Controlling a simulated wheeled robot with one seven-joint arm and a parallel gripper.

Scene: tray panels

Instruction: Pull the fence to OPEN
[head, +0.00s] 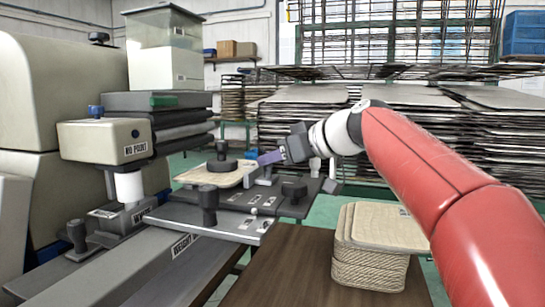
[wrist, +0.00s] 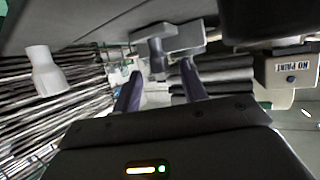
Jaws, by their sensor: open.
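My gripper (head: 271,157) is above the right part of the grey machine bed (head: 235,197), its purple fingers pointing left. In the wrist view, my gripper (wrist: 160,70) is open, fingers apart. A small grey T-shaped handle (wrist: 157,50) shows between and just beyond the fingertips, joined to a grey block (wrist: 184,38). This looks like the fence, but I cannot be sure. Contact with the fingers cannot be told. A woven panel (head: 218,174) with a dark puck (head: 222,166) lies behind the bed's knobs. No OPEN mark is readable.
A cream machine head (head: 105,141) stands at left. Dark upright knobs (head: 208,203) (head: 293,190) rise from the bed. A stack of woven panels (head: 372,250) sits on the brown table (head: 290,262) at front right. Wire racks of trays (head: 315,125) fill the back.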

